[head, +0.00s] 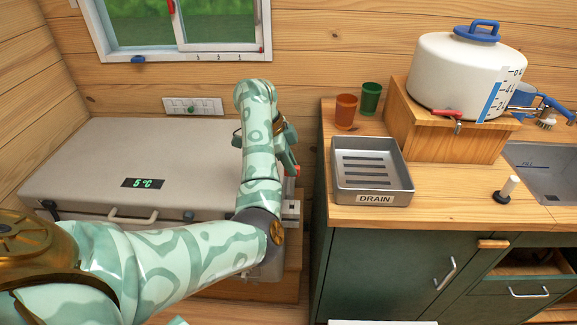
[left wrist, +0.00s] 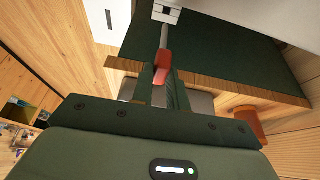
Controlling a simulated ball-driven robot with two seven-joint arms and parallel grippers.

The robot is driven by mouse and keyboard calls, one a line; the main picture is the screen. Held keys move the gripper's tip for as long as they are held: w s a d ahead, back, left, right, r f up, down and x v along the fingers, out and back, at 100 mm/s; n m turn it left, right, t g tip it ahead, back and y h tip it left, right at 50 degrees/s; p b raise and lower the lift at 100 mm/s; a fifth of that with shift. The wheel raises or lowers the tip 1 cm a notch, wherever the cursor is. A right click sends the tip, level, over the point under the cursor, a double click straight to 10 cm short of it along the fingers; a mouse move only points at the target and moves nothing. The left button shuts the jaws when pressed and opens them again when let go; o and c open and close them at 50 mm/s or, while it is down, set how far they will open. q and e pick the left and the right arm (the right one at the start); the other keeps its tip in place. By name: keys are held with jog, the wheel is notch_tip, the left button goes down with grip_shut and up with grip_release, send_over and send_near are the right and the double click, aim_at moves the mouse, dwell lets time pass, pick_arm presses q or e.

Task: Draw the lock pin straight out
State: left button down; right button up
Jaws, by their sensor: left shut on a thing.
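The lock pin's red grip (left wrist: 162,62) sits between the fingers of my left gripper (left wrist: 164,88) in the left wrist view. The gripper is shut on it. A pale metal shaft (left wrist: 164,36) runs from the grip to a white bracket with a dark slot (left wrist: 167,13). I cannot tell how deep the shaft sits there. In the head view my left gripper (head: 291,160) is at the right end of the grey cool box (head: 75,165), mostly hidden behind my forearm. A little of the red grip (head: 296,169) shows there. My right gripper is out of view.
A green cabinet (head: 385,265) stands close to the right of my left gripper. Its wooden top holds a drain tray (head: 405,197), an orange cup (head: 346,110), a green cup (head: 370,98) and a white water tank (head: 465,75) on a wooden block. A window (head: 185,25) is behind.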

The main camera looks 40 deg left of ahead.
pick_arm(q)
jog(key=shift+r+p, duration=2.8)
jog(key=shift+r, duration=1)
